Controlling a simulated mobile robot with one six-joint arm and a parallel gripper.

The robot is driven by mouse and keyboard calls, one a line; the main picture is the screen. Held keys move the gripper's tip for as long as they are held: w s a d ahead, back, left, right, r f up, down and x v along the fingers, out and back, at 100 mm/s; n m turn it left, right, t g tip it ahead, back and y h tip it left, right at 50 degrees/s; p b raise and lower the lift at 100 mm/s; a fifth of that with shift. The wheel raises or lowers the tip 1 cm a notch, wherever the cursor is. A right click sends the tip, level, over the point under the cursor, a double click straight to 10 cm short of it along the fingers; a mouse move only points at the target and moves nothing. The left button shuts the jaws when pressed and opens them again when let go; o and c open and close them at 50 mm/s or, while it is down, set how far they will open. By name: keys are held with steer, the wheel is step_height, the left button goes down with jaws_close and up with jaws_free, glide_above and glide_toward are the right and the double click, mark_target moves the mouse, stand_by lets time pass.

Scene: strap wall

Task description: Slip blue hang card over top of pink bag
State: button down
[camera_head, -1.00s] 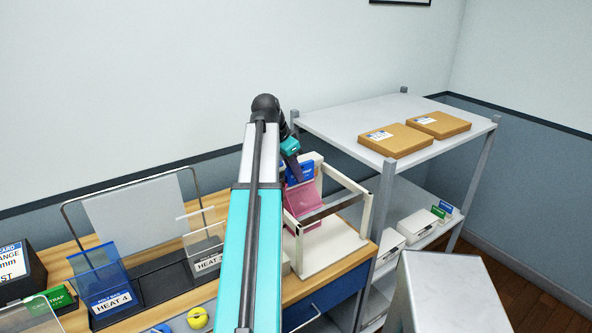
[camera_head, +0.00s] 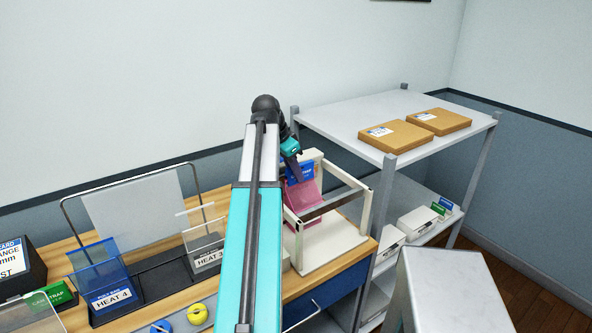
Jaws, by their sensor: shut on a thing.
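The blue hang card (camera_head: 299,172) is at the top of the pink bag (camera_head: 304,199), inside a cream frame stand (camera_head: 328,251) on the bench. My gripper (camera_head: 297,169) is above the bag and shut on the blue card. The card overlaps the bag's upper edge in this view. I cannot tell whether the bag's top is inside the card's fold. My arm hides the left side of the bag and part of the stand.
A grey shelf (camera_head: 350,118) with two cardboard boxes (camera_head: 395,138) stands to the right. Left on the bench are a blue HEAT 4 pouch (camera_head: 100,278) and a clear HEAT 3 holder (camera_head: 208,250). Yellow and blue round items (camera_head: 197,314) lie in front.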

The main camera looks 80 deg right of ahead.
steer(key=shift+f, duration=0.5)
stand_by(1.2)
steer(key=c, duration=1.6)
jaws_free()
steer(key=shift+r, duration=0.1)
steer(key=shift+w, duration=0.1)
steer(key=shift+r, duration=0.1)
steer(key=shift+d+r+p, duration=0.2)
steer(key=shift+r+p, duration=0.7)
steer(key=shift+r, duration=0.65)
steer(key=shift+a+r+p, duration=0.2)
steer(key=shift+r+p, duration=1.55)
steer(key=shift+r, duration=1)
